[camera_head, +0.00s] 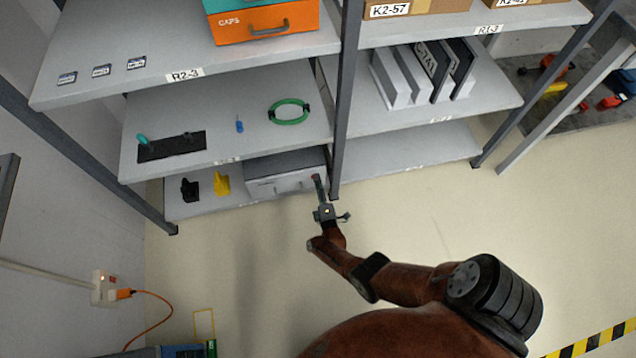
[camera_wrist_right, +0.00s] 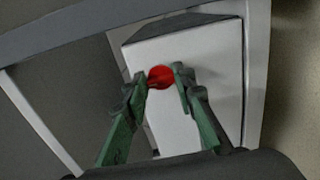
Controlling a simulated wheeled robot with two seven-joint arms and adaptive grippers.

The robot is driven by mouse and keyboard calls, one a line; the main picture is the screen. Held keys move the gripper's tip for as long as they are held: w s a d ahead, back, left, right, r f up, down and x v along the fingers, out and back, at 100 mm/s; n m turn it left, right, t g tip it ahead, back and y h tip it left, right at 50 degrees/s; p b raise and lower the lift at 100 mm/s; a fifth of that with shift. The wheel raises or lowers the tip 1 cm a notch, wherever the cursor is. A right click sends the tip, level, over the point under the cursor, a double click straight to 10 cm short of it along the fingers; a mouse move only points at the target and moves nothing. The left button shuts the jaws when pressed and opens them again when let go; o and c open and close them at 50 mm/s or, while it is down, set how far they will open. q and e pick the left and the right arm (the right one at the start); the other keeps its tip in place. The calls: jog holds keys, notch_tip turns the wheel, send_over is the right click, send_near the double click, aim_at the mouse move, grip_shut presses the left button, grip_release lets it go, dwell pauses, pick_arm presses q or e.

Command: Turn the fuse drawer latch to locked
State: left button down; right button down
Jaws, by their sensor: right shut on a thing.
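The fuse drawer unit is a light grey box (camera_head: 285,178) on the bottom shelf, against the rack's middle post. In the right wrist view its pale front face (camera_wrist_right: 205,55) shows a round red latch (camera_wrist_right: 161,78). My right gripper (camera_head: 317,182) is at the right end of the box. In its wrist view the two fingertips (camera_wrist_right: 166,79) are closed on either side of the red latch. The fingers partly cover the latch, and I cannot read its turn position. In the head view the latch is not discernible. My left gripper is not in view.
The dark rack post (camera_head: 342,110) stands close beside my right gripper. A yellow part (camera_head: 222,183) and a black part (camera_head: 190,189) sit left of the box. The shelf above (camera_head: 265,150) overhangs it. The floor in front is clear.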

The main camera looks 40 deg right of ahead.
jog(key=c, duration=1.6)
grip_release()
jog(key=shift+s, duration=0.1)
jog(key=v, duration=0.7)
jog(key=shift+s+a, duration=0.15)
jog(key=shift+s, duration=0.05)
